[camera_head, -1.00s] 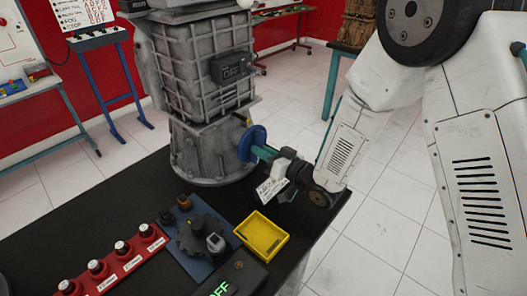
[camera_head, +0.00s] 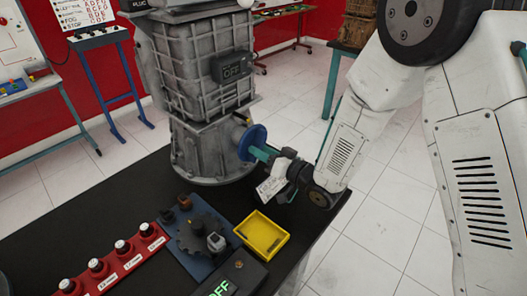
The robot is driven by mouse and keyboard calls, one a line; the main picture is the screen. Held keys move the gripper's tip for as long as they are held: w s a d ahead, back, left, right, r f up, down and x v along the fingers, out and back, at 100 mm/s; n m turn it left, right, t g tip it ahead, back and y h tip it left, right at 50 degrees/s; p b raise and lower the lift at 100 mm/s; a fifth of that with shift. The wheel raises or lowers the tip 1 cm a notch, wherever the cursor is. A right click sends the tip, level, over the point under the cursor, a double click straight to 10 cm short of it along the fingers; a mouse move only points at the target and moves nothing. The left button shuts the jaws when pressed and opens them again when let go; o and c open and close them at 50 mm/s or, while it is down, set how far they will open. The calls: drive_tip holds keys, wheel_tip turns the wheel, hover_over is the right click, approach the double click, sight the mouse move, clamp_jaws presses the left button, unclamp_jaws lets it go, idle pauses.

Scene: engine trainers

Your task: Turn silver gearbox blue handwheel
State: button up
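The silver gearbox (camera_head: 205,95) stands upright at the back of the black table. Its blue handwheel (camera_head: 252,142) is a round disc on the gearbox's right side, facing right. My gripper (camera_head: 268,154) comes in from the right, and its teal fingers reach the handwheel's face or rim. The fingers overlap in this view, so I cannot tell whether they are open or closed on the wheel.
A yellow tray (camera_head: 262,236), a blue plate with a dark gear (camera_head: 196,236) and a red button strip (camera_head: 112,266) lie on the table (camera_head: 95,213) in front of the gearbox. A dark box with a green display (camera_head: 228,281) is at the near edge.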

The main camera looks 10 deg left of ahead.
drive_tip(key=v, duration=0.7)
drive_tip(key=shift+s+d, duration=0.25)
drive_tip(key=shift+d, duration=0.05)
